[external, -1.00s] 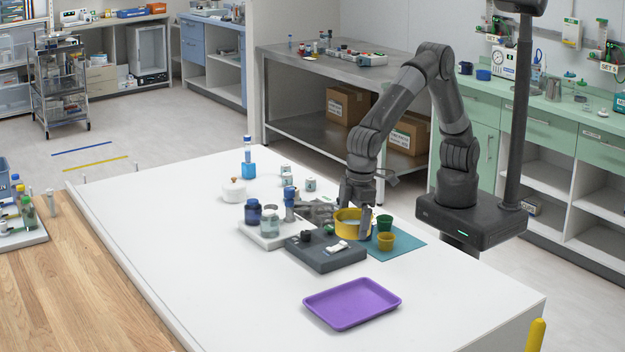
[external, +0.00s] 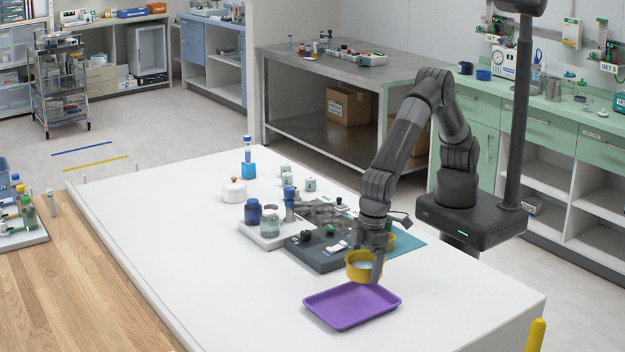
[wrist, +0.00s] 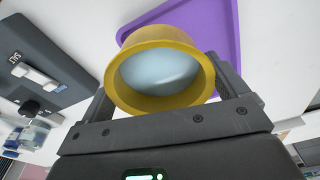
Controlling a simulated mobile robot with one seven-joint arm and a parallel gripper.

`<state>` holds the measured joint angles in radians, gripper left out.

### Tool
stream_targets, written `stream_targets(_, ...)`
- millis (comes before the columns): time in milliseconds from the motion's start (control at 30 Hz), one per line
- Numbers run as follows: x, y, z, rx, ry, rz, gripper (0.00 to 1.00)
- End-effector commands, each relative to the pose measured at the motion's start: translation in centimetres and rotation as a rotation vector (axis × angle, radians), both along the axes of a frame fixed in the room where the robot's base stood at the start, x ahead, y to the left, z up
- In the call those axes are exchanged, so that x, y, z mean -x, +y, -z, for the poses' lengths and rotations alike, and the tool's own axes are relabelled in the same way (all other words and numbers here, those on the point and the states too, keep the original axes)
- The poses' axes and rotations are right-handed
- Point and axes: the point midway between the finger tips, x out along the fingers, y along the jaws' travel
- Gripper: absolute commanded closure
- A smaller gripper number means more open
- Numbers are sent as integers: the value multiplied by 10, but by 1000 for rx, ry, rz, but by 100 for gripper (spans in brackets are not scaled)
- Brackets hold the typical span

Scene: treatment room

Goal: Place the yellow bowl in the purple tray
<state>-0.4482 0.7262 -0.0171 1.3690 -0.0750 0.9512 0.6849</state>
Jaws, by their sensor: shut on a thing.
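The yellow bowl (external: 363,267) is held in my gripper (external: 378,268), raised above the white table just behind the purple tray (external: 352,306). In the wrist view the bowl (wrist: 160,72) sits between the two fingers (wrist: 160,98), with its pale blue-grey inside facing the camera. The purple tray also shows in the wrist view (wrist: 222,32), beyond the bowl. The tray is shallow and empty, and lies on the table near its front right part.
A dark grey block (external: 318,252) with small items stands left of the bowl. Behind it is a white tray (external: 262,236) with jars. A teal mat (external: 412,250) with a partly hidden yellow cup (external: 392,241) lies behind my gripper. The table around the purple tray is clear.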

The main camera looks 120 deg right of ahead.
Motion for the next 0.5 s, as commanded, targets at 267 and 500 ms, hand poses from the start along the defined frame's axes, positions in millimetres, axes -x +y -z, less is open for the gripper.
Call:
stream_targets(267,0,-1,33,0,0,1,32)
stream_targets(500,0,-1,33,0,0,0,32)
